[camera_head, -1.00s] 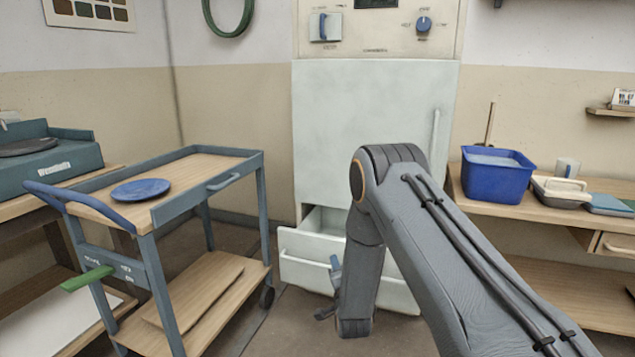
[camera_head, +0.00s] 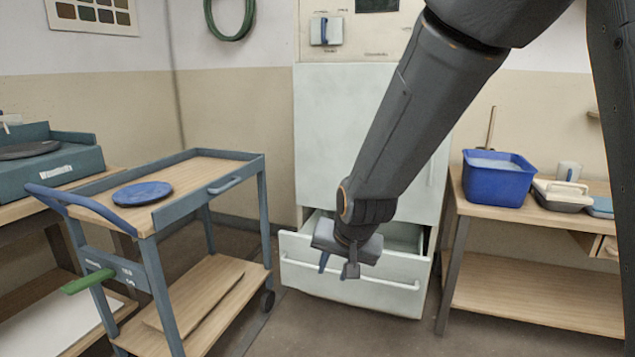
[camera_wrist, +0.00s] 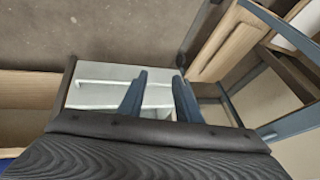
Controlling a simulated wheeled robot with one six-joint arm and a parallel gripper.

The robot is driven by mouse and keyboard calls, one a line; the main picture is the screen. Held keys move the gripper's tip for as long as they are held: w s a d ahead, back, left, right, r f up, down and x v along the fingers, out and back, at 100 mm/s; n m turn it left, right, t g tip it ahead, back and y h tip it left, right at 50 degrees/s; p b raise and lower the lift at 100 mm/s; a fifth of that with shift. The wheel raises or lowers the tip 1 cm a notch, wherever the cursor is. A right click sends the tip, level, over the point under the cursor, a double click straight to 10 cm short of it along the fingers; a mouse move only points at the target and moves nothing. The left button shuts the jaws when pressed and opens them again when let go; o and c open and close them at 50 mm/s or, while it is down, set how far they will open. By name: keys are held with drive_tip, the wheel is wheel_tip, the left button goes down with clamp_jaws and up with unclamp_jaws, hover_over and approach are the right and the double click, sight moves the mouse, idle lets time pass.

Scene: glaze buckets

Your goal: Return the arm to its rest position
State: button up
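My gripper (camera_head: 337,268) hangs from my arm in front of the pulled-out bottom drawer (camera_head: 352,274) of the pale cabinet, pointing down. Its two blue-grey fingers stand apart with nothing seen between them. They also show in the wrist view (camera_wrist: 160,80), above the white drawer front and its bar handle. I cannot tell whether the gripper touches the drawer. My arm crosses the cabinet (camera_head: 340,130) from the upper right and hides part of its front and control panel.
A cart (camera_head: 205,165) with a blue disc (camera_head: 142,193) stands to the left. Floor shows between cart and cabinet.

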drive_tip(key=s+d+r+n+g, duration=0.2)
drive_tip(key=s, duration=0.7)
drive_tip(key=s+d+r+n+g+h, duration=0.1)
drive_tip(key=s+d+r+n+g, duration=0.1)
drive_tip(key=s, duration=0.7)
drive_tip(key=s+d+r+n+g, duration=0.2)
drive_tip(key=s, duration=0.7)
drive_tip(key=d+r+m+p, duration=0.3)
drive_tip(key=d+r+p, duration=0.6)
drive_tip(key=p, duration=1.1)
wheel_tip(320, 180, up, 3)
drive_tip(key=shift+w+d+f+h, duration=0.15)
drive_tip(key=shift+w+d+h, duration=0.15)
drive_tip(key=shift+h, duration=0.1)
